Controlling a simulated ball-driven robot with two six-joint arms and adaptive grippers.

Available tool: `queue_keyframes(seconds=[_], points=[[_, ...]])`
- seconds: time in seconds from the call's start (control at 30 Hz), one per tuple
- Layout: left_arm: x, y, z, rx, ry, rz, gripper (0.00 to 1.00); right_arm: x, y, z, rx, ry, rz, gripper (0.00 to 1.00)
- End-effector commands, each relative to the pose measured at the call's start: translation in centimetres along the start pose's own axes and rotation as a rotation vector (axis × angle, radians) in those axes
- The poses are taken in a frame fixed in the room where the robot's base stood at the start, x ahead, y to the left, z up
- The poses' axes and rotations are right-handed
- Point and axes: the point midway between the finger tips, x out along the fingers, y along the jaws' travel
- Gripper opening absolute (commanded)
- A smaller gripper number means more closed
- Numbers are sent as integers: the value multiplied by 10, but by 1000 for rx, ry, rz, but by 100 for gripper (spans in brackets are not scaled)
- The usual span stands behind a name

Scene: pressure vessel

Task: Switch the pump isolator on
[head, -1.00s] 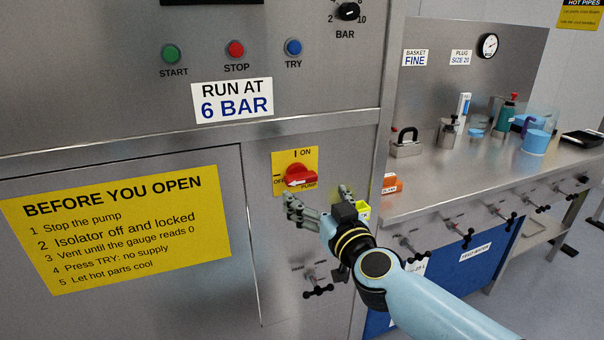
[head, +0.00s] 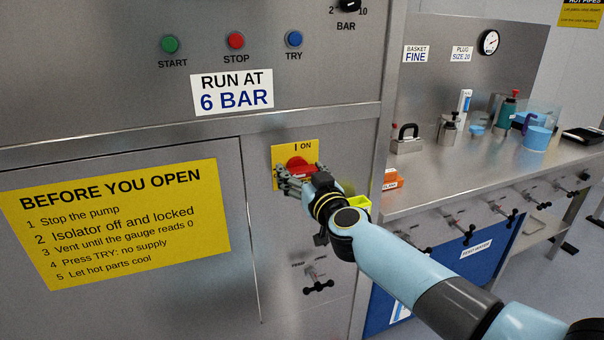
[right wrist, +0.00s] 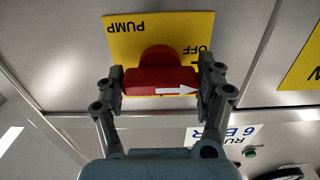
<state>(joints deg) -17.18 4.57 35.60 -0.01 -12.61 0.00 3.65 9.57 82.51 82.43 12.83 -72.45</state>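The pump isolator is a red rotary handle (head: 298,163) on a yellow plate (head: 281,152) on the steel panel. In the right wrist view the handle (right wrist: 160,80) shows as a bar whose white arrow points to the OFF mark. My right gripper (head: 299,181) is at the isolator and hides the lower part of it. My left gripper is not in view.
START, STOP and TRY buttons (head: 236,40) sit above on the panel. A small black-handled valve (head: 317,283) is below the isolator. A steel bench (head: 450,180) with several items stands to the right. A yellow notice (head: 120,220) is left of the isolator.

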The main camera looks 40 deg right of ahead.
Motion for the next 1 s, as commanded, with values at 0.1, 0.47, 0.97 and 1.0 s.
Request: queue_keyframes(seconds=[0.1, 0.47, 0.97, 1.0], points=[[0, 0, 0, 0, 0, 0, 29, 0, 0, 0, 0, 0, 0, 53], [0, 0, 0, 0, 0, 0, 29, 0, 0, 0, 6, 0, 0, 37], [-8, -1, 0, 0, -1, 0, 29, 0, 0, 0, 269, -1, 0, 37], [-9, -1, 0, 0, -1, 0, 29, 0, 0, 0, 306, -1, 0, 37]])
